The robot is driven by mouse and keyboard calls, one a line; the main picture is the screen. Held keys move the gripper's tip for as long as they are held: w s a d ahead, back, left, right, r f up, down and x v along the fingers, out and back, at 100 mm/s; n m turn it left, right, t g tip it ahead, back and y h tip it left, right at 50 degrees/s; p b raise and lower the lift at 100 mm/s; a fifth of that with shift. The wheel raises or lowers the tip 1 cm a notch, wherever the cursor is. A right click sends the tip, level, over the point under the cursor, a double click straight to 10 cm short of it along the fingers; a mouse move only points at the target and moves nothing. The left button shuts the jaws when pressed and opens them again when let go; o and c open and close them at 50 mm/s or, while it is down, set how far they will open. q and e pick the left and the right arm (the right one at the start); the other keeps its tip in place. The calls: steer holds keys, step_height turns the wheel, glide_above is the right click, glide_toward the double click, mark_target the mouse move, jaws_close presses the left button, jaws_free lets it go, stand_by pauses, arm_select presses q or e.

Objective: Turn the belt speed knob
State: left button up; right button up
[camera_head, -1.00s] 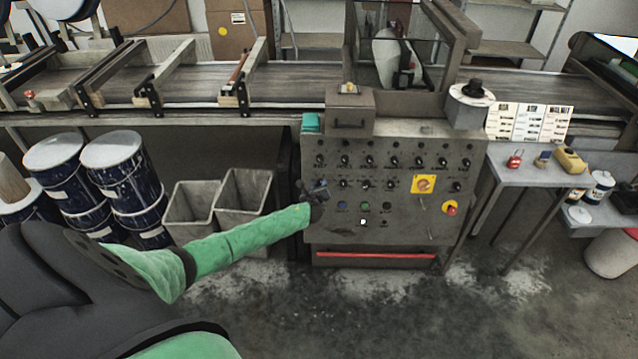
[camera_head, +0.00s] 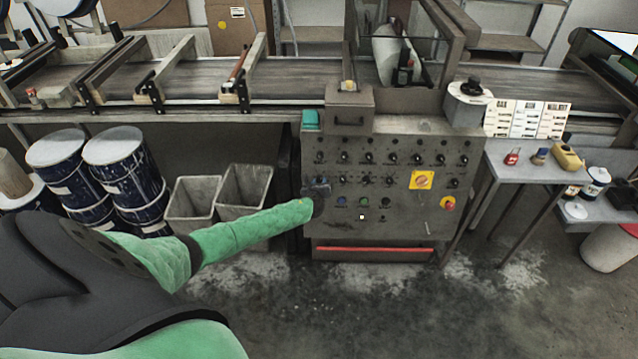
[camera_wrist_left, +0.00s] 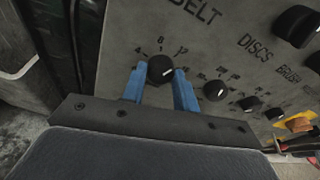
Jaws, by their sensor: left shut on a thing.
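The belt speed knob (camera_wrist_left: 161,68) is black and round with a white pointer line. It sits below the word BELT on the grey control panel (camera_head: 400,225), inside a dial marked 4, 8 and 12. In the left wrist view its pointer line lies toward the right, tilted slightly. My left gripper (camera_wrist_left: 158,88) has one blue finger on each side of the knob and is shut on it. In the head view the left gripper (camera_head: 318,188) is at the panel's left edge and hides this knob. My right gripper is in neither view.
Other black knobs (camera_wrist_left: 215,90) stand close to the right of the gripper. A yellow-plated switch (camera_head: 422,180) and a red stop button (camera_head: 448,203) are farther right. Grey bins (camera_head: 192,205) and blue drums (camera_head: 118,165) stand left of the panel. A conveyor (camera_head: 300,72) runs behind.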

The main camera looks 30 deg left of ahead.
arm_select(q)
steer(key=o, duration=1)
steer(key=shift+d+f, duration=0.1)
steer(key=shift+c, duration=0.2)
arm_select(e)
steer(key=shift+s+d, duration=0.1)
arm_select(q)
steer(key=shift+s, duration=0.1)
steer(key=shift+s+d, duration=0.1)
steer(key=shift+s, duration=0.15)
steer(key=b+v, duration=0.1)
steer(key=v, duration=0.6)
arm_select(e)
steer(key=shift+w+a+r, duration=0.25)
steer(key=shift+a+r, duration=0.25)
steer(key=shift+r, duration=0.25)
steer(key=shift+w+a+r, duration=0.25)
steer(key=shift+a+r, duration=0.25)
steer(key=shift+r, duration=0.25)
